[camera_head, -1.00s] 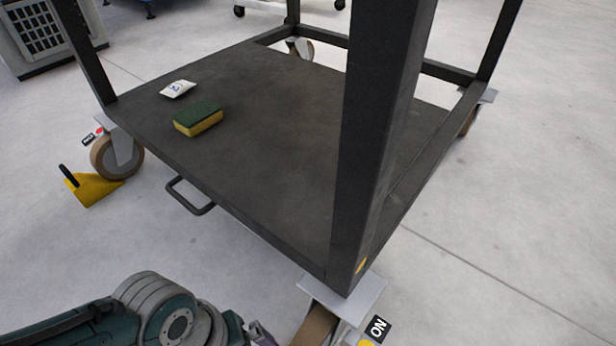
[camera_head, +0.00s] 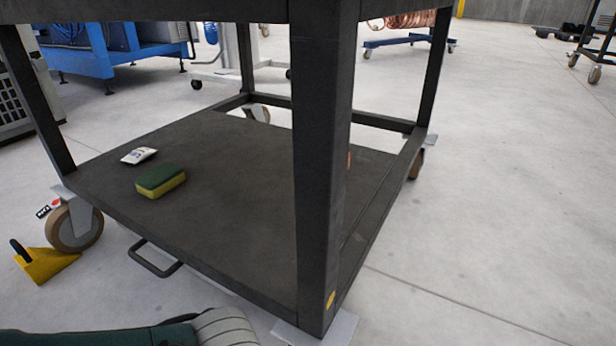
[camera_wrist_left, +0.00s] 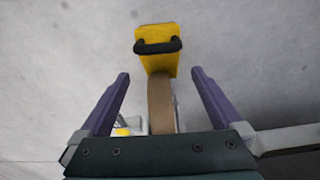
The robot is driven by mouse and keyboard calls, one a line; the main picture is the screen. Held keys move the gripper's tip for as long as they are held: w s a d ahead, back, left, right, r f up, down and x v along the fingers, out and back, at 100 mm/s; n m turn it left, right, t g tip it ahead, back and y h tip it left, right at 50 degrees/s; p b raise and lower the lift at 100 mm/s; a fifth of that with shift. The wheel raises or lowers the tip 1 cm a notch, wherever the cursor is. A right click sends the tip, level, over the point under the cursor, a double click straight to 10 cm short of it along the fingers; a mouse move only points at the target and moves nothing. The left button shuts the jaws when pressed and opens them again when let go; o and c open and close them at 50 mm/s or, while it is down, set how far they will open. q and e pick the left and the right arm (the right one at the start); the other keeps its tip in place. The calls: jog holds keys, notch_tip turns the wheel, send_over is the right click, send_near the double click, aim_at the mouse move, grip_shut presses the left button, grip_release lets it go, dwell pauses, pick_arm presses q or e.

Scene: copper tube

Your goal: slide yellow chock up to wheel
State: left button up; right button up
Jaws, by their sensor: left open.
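In the left wrist view, a yellow chock (camera_wrist_left: 155,62) with a black handle (camera_wrist_left: 158,46) lies on the floor beyond my fingers. A brown wheel tread (camera_wrist_left: 160,105) shows just below it; I cannot tell if they touch. My left gripper (camera_wrist_left: 160,73) is open and empty, its purple fingers on either side of the wheel in the picture. In the head view, a yellow chock (camera_head: 48,266) with a black handle lies beside the left caster wheel (camera_head: 75,226). I cannot tell whether both views show the same chock. My left gripper is outside the head view.
The dark cart shelf (camera_head: 235,230) holds a green and yellow sponge (camera_head: 160,181) and a white packet (camera_head: 139,156). A cart post (camera_head: 318,170) stands close in front. A handle loop (camera_head: 155,262) sticks out from the shelf edge.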

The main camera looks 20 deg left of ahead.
pick_arm(q)
notch_tip(320, 180, down, 10)
jog(key=b, duration=0.9)
jog(key=shift+c, duration=0.2)
jog(key=shift+s, duration=0.1)
grip_shut()
